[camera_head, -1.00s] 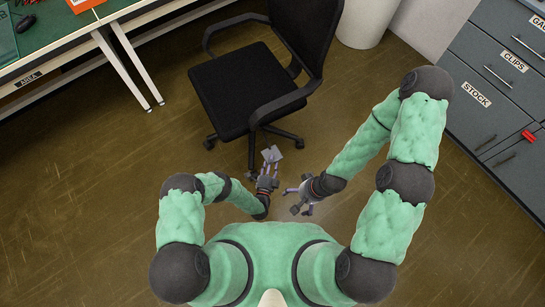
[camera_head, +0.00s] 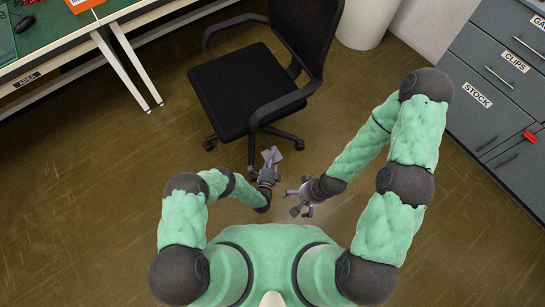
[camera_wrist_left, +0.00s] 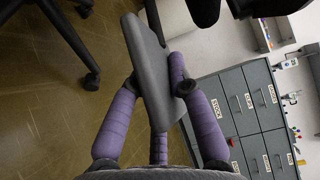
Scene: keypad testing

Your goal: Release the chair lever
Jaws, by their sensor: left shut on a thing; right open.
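The black office chair (camera_head: 238,85) stands at upper middle in the head view, with its star base partly under the seat. The chair lever, a flat grey paddle (camera_head: 272,155), shows just in front of the seat. It fills the middle of the left wrist view (camera_wrist_left: 151,72). My left gripper (camera_head: 269,166) is shut on this lever; its purple fingers (camera_wrist_left: 168,95) press on both sides of the paddle. Where the lever joins the chair is not clear. My right gripper (camera_head: 294,200) is open and empty, to the lower right of the left one, over bare floor.
A green-topped workbench (camera_head: 60,25) with white legs is at upper left. A grey drawer cabinet (camera_head: 480,75) stands at right. A white bin (camera_head: 365,18) is behind the chair. The brown floor (camera_head: 90,190) at left and in front is clear.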

